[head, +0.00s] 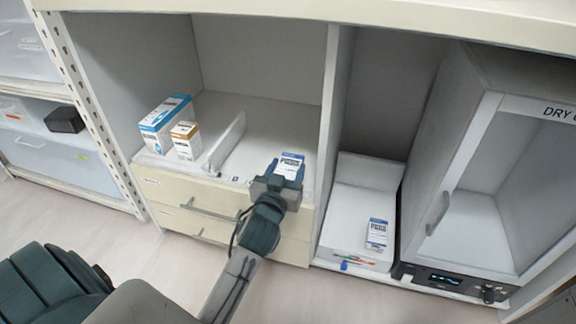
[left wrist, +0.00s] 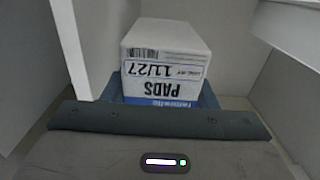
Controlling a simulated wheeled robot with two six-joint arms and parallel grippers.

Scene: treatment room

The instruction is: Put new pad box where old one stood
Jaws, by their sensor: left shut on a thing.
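A white and blue pad box (head: 291,160) is in the right part of the left cabinet bay, held between the fingers of my left gripper (head: 284,172). In the left wrist view the box (left wrist: 165,65) fills the space between the fingers; its label reads "PADS" and "11/27", upside down. The gripper is shut on it. Whether its underside touches the shelf is hidden. Another similar pad box (head: 376,233) stands in the white tray (head: 350,205) in the bay to the right. My right gripper is not in view.
A white divider (head: 226,143) stands just left of the held box. Beyond it are a blue-white box (head: 166,123) and an orange-white box (head: 185,140). A cabinet wall (head: 331,110) separates the bays. A dry cabinet (head: 480,170) stands at the right.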

